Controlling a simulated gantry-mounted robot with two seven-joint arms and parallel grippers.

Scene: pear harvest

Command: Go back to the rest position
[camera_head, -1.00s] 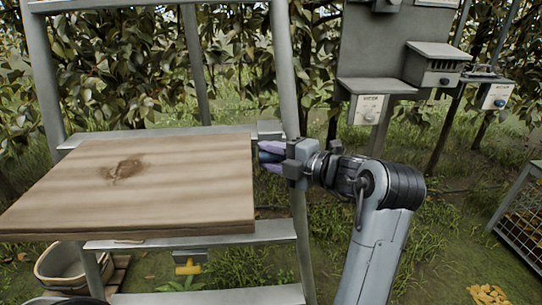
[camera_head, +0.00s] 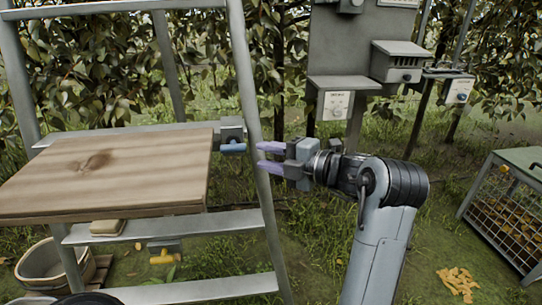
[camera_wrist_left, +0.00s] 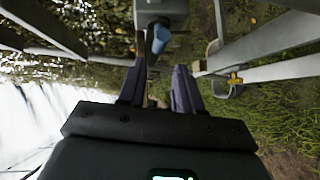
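My left gripper (camera_head: 262,157) is open and empty, its two purple fingers pointing left. In the left wrist view its fingers (camera_wrist_left: 158,90) also stand apart with nothing gripped between them. A blue handle (camera_head: 232,147) on a grey box (camera_head: 231,128) at the metal frame's rail is just left of the fingertips, with a visible gap. The blue handle also shows past the fingertips in the left wrist view (camera_wrist_left: 160,40). My right gripper is not in view.
A wooden board (camera_head: 130,180) lies on the metal frame (camera_head: 250,90) at left. A yellow handle (camera_head: 163,257) and a bucket (camera_head: 42,268) are below. A control panel (camera_head: 355,45) stands behind; a mesh-sided crate (camera_head: 500,205) is at right.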

